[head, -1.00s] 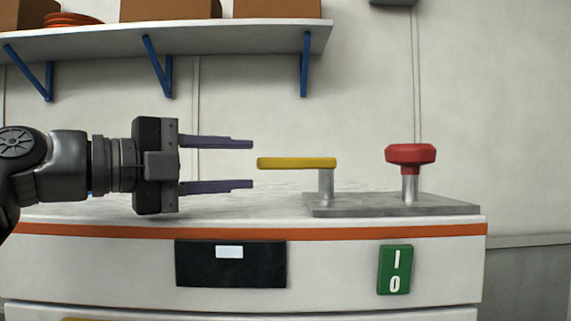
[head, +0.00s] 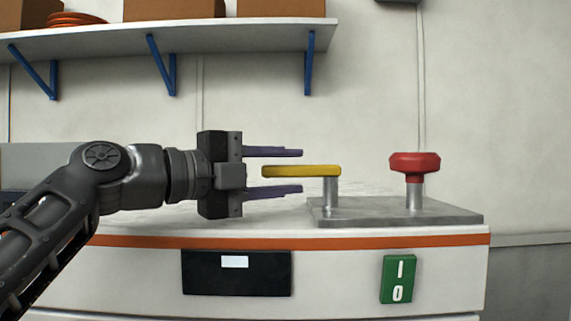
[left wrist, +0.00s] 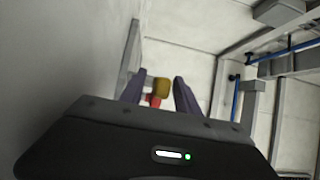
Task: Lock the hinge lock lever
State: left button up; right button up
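The yellow lever (head: 300,171) lies level on top of a short grey post, which stands on a grey metal plate (head: 440,213) on the cabinet top. A red mushroom-shaped knob (head: 414,162) stands on a second post at the plate's right. My left gripper (head: 301,171) is open, with one purple finger above the lever's left end and one below, apparently apart from it. My right gripper is not in view.
The white cabinet (head: 130,272) has an orange stripe, a black panel (head: 237,273) and a green I/O switch (head: 398,279) on its front. A wall shelf (head: 230,42) with boxes hangs above my left arm.

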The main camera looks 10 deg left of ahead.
pick_arm(q)
jog(key=shift+c, duration=0.6)
grip_shut()
jog(key=shift+f, duration=0.1)
dwell(0.8)
